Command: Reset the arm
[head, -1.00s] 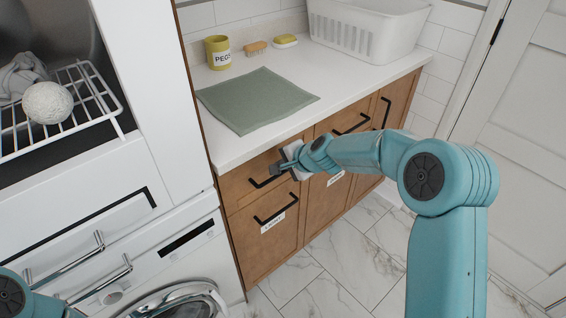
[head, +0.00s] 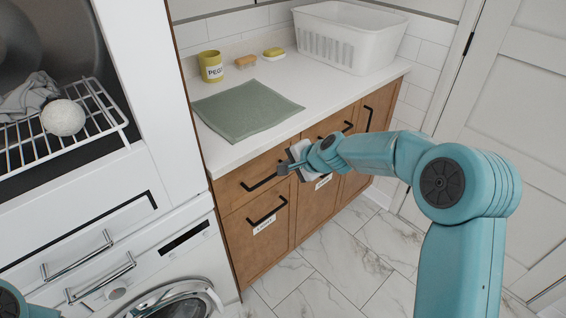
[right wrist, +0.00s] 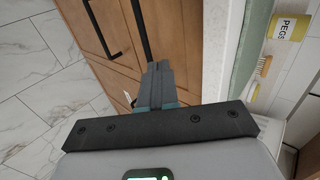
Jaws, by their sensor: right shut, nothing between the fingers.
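My right arm reaches in from the right in the head view. Its gripper (head: 284,169) is in front of the wooden cabinet (head: 318,195), just below the counter edge, close to a black drawer handle (head: 262,182). In the right wrist view the gripper's fingers (right wrist: 159,72) are together with nothing between them, pointing along the cabinet front. I cannot tell whether the fingertips touch the cabinet. Of my left arm, only a teal joint shows at the lower left corner of the head view; its gripper is out of frame.
The white counter (head: 330,100) holds a green cloth (head: 246,110), a yellow pegs cup (head: 211,67), a brush (head: 245,61), a soap dish (head: 273,54) and a white basket (head: 350,38). A washer (head: 165,300) and a rack (head: 95,115) with a white ball (head: 63,117) stand left. Marble floor is clear.

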